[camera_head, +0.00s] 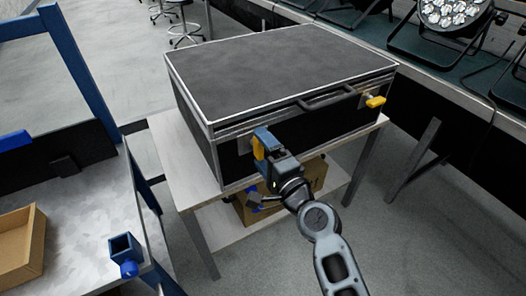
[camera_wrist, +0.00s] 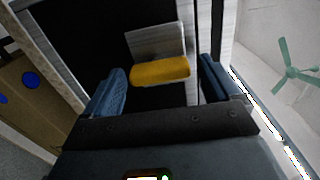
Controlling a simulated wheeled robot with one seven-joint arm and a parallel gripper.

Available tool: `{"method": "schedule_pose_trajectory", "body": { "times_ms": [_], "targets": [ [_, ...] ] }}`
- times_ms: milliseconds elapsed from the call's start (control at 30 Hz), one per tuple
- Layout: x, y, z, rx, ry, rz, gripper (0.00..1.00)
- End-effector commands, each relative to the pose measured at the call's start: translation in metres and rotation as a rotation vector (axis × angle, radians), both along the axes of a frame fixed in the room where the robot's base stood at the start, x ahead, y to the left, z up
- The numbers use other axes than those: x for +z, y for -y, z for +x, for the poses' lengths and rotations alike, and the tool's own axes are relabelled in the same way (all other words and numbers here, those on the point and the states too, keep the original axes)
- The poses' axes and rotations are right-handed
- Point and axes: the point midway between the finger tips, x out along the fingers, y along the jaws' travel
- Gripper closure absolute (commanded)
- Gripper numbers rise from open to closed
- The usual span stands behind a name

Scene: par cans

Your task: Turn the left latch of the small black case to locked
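The black case (camera_head: 285,65) with pale metal edges lies closed on a small table. Its left latch (camera_head: 258,150), yellow, is on the front face and partly hidden by my gripper; its yellow handle looks upright in the head view. The right latch (camera_head: 375,101), also yellow, lies roughly level. My gripper (camera_head: 264,143) is at the left latch. In the wrist view the yellow left latch (camera_wrist: 160,72) lies across the space between the blue fingers of my gripper (camera_wrist: 163,88). The fingers are apart, with a narrow gap at each end of the latch.
The case's dark carry handle (camera_head: 328,98) is between the latches. The table (camera_head: 185,165) has a lower shelf with a cardboard box (camera_head: 312,176). A workbench with an open carton (camera_head: 22,245) is at left. A par can (camera_head: 455,12) stands on the bench at top right.

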Motion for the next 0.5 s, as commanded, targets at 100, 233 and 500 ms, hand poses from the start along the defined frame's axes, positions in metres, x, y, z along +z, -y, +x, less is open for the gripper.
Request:
{"method": "schedule_pose_trajectory", "body": {
  "times_ms": [100, 233, 500],
  "targets": [
    [0.000, -0.001, 0.000, 0.002, 0.001, -0.001, 0.06],
    [0.000, -0.001, -0.001, 0.002, 0.000, -0.001, 0.06],
    [-0.001, 0.014, -0.023, 0.002, -0.002, -0.002, 0.06]
  ]
}}
